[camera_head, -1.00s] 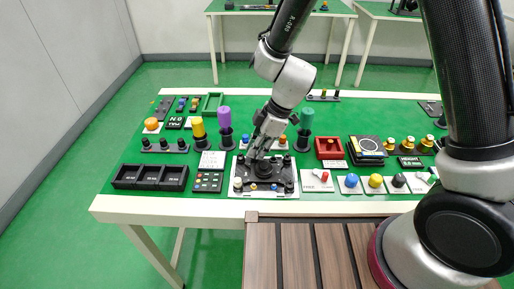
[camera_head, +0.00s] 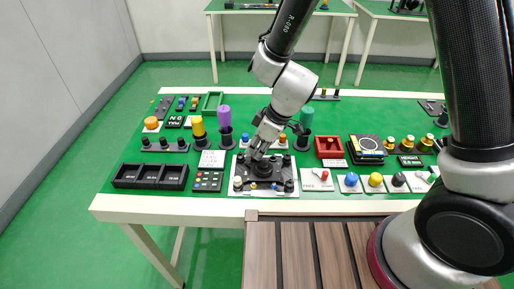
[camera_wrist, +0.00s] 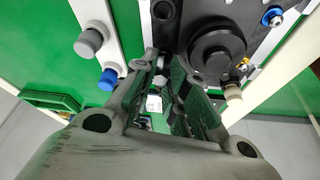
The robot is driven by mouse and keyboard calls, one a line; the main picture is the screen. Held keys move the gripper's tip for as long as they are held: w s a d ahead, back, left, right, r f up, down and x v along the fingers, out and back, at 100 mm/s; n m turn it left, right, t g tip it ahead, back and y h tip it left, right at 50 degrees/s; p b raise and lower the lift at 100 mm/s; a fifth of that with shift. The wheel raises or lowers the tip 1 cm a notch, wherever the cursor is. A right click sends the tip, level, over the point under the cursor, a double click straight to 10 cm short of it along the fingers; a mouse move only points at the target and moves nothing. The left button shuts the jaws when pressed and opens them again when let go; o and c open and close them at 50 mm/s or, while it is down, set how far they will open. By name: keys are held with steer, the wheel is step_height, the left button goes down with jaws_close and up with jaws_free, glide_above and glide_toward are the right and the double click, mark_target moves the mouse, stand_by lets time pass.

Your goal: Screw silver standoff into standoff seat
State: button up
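My gripper (camera_head: 262,156) is above the black fixture (camera_head: 247,174) on the white plate (camera_head: 243,194). In the wrist view, the fingers of my gripper (camera_wrist: 164,62) are close together with a narrow gap between them. I cannot tell whether a small part is pinched at the tips. A silver post with a blue ring (camera_wrist: 272,17) stands on the fixture at the upper right of the wrist view. It may be a silver standoff. I cannot make out which hole is the standoff seat.
A round black hub (camera_wrist: 215,50) rises from the fixture beside the fingers. Grey (camera_wrist: 89,42) and blue (camera_wrist: 109,79) knobs stand on a white strip. A black three-part tray (camera_head: 150,186) lies to the left, a red box (camera_head: 328,148) to the right. Several coloured posts stand behind.

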steer(key=o, duration=0.4)
steer(key=shift+o, duration=0.2)
steer(key=v, duration=1.2)
